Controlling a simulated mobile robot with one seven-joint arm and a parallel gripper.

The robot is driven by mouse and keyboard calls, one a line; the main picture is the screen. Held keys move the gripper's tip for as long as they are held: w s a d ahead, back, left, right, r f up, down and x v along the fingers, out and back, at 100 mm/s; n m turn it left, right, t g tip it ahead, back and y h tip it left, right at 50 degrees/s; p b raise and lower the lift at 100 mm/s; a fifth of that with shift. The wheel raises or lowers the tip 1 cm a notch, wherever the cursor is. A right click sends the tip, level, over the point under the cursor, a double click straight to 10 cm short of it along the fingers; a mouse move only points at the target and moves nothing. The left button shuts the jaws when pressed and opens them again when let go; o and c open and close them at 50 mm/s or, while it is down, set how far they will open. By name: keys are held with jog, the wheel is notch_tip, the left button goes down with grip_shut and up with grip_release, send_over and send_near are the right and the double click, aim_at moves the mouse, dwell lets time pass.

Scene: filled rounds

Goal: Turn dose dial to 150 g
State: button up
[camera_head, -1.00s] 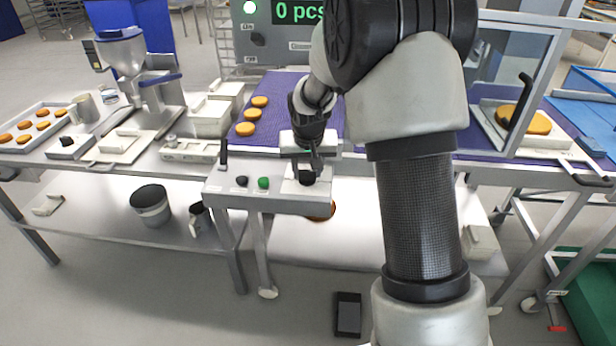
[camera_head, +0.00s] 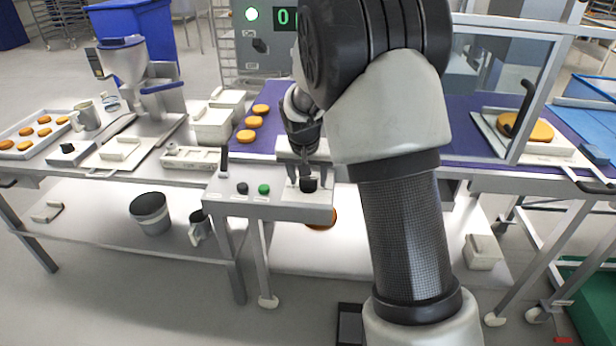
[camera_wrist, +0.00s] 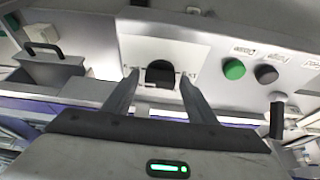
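The dose dial is a black knob (camera_head: 308,185) on a white plate at the right end of the grey control panel (camera_head: 232,200). In the wrist view the dark knob (camera_wrist: 160,72) sits between my fingertips, with a gap on each side. My gripper (camera_head: 306,173) is open over the dial, its two fingers (camera_wrist: 159,78) straddling the knob without visibly closing on it. The scale marks around the knob are too small to read, and I cannot tell where its pointer stands.
A green button (camera_head: 264,189), a dark button (camera_head: 242,188) and an upright black-handled lever (camera_head: 224,160) share the panel. Patties (camera_head: 246,136) lie on the purple belt (camera_head: 266,95) behind. A display box (camera_head: 262,60) stands behind, partly covered by my arm.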

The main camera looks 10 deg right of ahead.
jog(key=shift+r, duration=0.1)
jog(key=shift+r, duration=0.35)
jog(key=p+v, duration=0.2)
jog(key=v, duration=1.4)
jog(key=shift+s+r, duration=0.25)
jog(key=shift+a, duration=0.15)
